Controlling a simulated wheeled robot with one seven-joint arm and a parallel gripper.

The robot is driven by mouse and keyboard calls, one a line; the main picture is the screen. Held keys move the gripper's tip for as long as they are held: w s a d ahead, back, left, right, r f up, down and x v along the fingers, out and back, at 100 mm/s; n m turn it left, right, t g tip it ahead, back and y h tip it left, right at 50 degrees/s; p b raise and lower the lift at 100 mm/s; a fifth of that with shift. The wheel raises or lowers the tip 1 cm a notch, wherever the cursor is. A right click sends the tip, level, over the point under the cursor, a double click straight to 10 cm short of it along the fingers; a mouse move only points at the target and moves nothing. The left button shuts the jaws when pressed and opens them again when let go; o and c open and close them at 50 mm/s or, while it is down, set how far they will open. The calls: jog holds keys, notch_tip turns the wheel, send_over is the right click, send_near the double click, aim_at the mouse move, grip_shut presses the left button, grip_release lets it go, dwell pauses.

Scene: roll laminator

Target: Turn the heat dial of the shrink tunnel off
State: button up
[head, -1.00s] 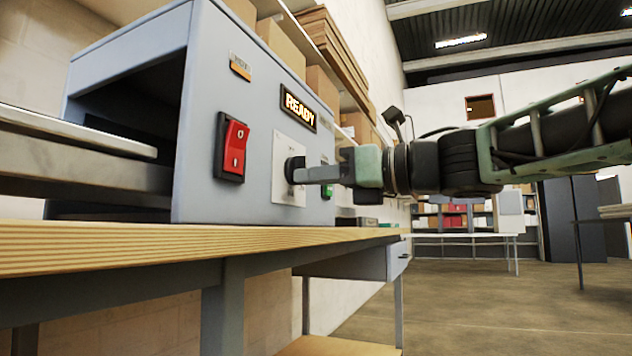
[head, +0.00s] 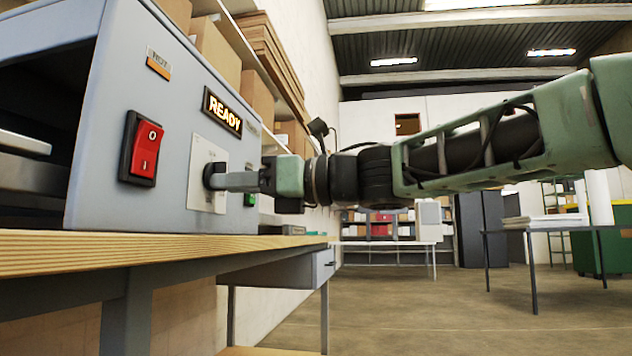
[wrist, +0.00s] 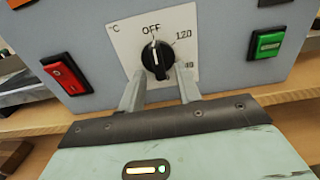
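The shrink tunnel (head: 105,200) is a grey box on a wooden bench at the left of the head view. Its black heat dial (wrist: 158,62) sits on a white plate marked °C, OFF and 120 in the wrist view. The dial's white mark points up, at or very near OFF. My gripper (wrist: 161,77) is open, with one finger on each side of the dial's lower part; whether they touch it I cannot tell. In the head view my gripper (head: 222,181) reaches the panel from the right and partly hides the dial (head: 212,175).
A red rocker switch (wrist: 66,74) is left of the dial and a green button (wrist: 267,44) right of it. A lit READY sign (head: 222,112) is above. The wooden bench top (head: 150,242) runs below the panel. Open floor (head: 420,310) lies to the right.

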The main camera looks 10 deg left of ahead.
jog(key=s+d+p, duration=0.1)
jog(key=d+p, duration=0.2)
jog(key=d, duration=1.4)
jog(key=shift+s, duration=0.15)
